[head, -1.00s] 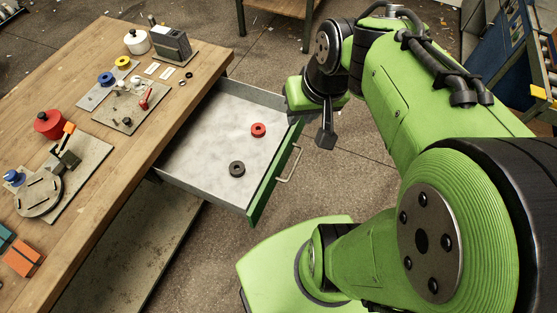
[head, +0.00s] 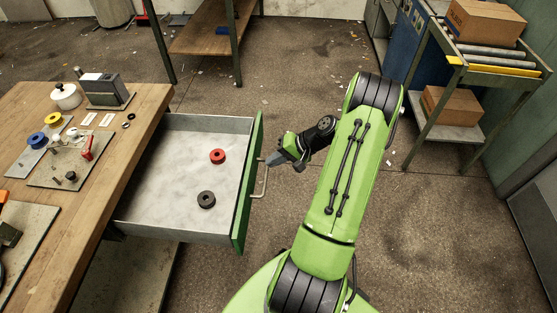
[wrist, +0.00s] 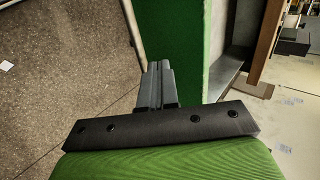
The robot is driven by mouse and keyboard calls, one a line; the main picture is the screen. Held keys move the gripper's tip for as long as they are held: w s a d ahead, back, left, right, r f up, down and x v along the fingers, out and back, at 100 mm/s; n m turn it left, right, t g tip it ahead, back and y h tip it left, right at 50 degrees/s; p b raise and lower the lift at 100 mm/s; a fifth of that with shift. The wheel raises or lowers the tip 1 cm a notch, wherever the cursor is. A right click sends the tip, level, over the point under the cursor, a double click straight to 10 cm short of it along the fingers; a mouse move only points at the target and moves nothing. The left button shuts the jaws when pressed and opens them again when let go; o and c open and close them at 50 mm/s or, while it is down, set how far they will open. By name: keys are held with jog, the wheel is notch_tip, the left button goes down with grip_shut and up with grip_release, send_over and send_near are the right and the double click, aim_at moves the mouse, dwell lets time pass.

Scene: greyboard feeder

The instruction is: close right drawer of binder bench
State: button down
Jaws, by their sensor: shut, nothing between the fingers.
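The drawer (head: 180,215) of the wooden binder bench (head: 60,255) stands pulled out to the right. It has grey walls, a green front (head: 247,190) and a pale bar handle (head: 265,178). A red ring (head: 217,156) and a dark ring (head: 206,199) lie inside it. My gripper (head: 268,161) is shut and empty, at the outer side of the green front near the handle's far end. In the wrist view, the shut fingers (wrist: 157,82) show in front of the green drawer front (wrist: 175,40). I cannot tell whether they touch it.
A roller stand (head: 490,60) with cardboard boxes is at the back right. A wooden table (head: 205,38) stands at the back. Small tools and spools lie on the bench top. The floor right of the drawer is mostly clear.

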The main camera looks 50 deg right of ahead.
jog(key=b+x, duration=0.1)
jog(key=x, duration=0.3)
jog(key=shift+w+a+f, duration=0.15)
jog(key=shift+f, duration=0.1)
jog(key=shift+w, duration=0.1)
